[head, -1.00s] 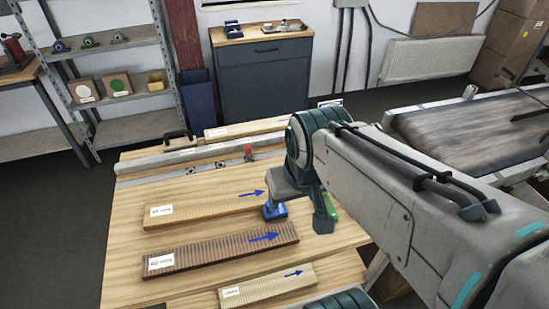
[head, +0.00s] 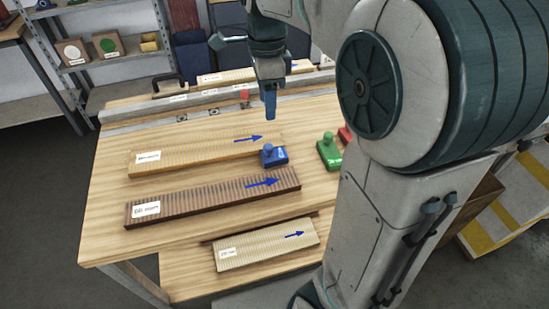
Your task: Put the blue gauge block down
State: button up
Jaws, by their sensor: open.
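The blue gauge block (head: 274,157) stands upright on the wooden table, with its knob on top. It is by the right ends of the tan ribbed strip (head: 190,156) and the dark brown ribbed strip (head: 215,197). I cannot tell whether it touches either strip. My gripper (head: 270,108) is open and empty, pointing down above the table, apart from the block and behind it in the picture. One finger hides most of the other.
A green block (head: 328,151) and a partly hidden red block (head: 345,135) stand to the right. A pale ribbed strip (head: 266,244) lies in front. A metal rail (head: 150,118) runs along the back. Bare table (head: 125,235) shows at the left front.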

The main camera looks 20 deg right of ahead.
aim_at(268, 146)
jog(key=shift+m, duration=0.4)
jog(key=f, duration=0.9)
jog(key=f+b, duration=0.1)
jog(key=f, duration=0.4)
jog(key=shift+s+a, duration=0.1)
jog(key=shift+s, duration=0.15)
grip_shut()
